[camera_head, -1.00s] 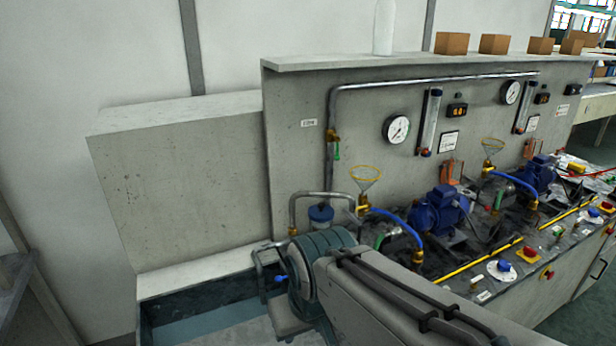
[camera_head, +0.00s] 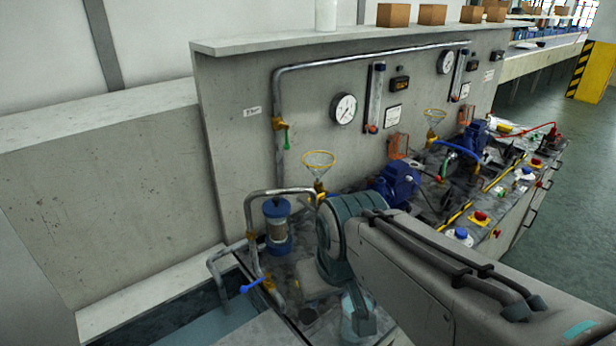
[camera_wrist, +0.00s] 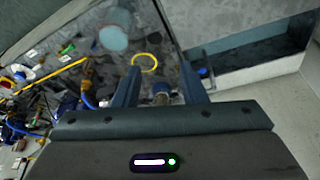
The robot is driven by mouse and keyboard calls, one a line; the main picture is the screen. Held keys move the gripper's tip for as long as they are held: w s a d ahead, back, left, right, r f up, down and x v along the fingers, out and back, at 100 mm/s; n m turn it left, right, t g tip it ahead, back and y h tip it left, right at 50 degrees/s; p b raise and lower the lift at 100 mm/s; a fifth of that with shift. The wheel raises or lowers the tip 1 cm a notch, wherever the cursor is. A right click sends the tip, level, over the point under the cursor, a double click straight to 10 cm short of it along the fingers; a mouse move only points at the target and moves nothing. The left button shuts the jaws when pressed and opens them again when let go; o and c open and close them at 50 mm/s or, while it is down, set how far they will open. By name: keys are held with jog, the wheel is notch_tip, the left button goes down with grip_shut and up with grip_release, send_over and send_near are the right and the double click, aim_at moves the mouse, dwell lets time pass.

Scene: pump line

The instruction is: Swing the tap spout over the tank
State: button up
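The tap spout (camera_head: 219,262) is a bent grey pipe at the lower left of the head view. A blue tap handle (camera_head: 252,286) sits beside the spout's base. In the wrist view the tank (camera_wrist: 262,72) is at upper right, with a small blue part (camera_wrist: 203,72), likely the handle, near its left end. My gripper (camera_wrist: 160,72) is open, its two fingers apart, with nothing held. In the head view my arm mostly hides it, right of the tap.
A clear cylinder with blue ends (camera_head: 277,226) and a grey looped pipe (camera_head: 262,195) stand close to the tap. A yellow-rimmed funnel (camera_head: 318,158) and a blue pump (camera_head: 400,180) are farther right. The back panel (camera_head: 235,130) rises behind.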

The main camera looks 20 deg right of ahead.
jog(key=w+r+n+g+p, duration=0.1)
jog(key=w+r+n, duration=0.3)
jog(key=w+r, duration=0.3)
jog(key=w+r+n+p, duration=0.1)
jog(key=w+r+n, duration=0.3)
jog(key=w, duration=0.5)
jog(key=n+g+p, duration=0.2)
jog(key=n, duration=0.6)
send_near(287, 189)
jog(key=f, duration=0.4)
jog(key=f+p, duration=0.1)
jog(key=f, duration=0.3)
jog(key=shift+w+f, duration=0.2)
jog(key=shift+f, duration=0.05)
grip_shut()
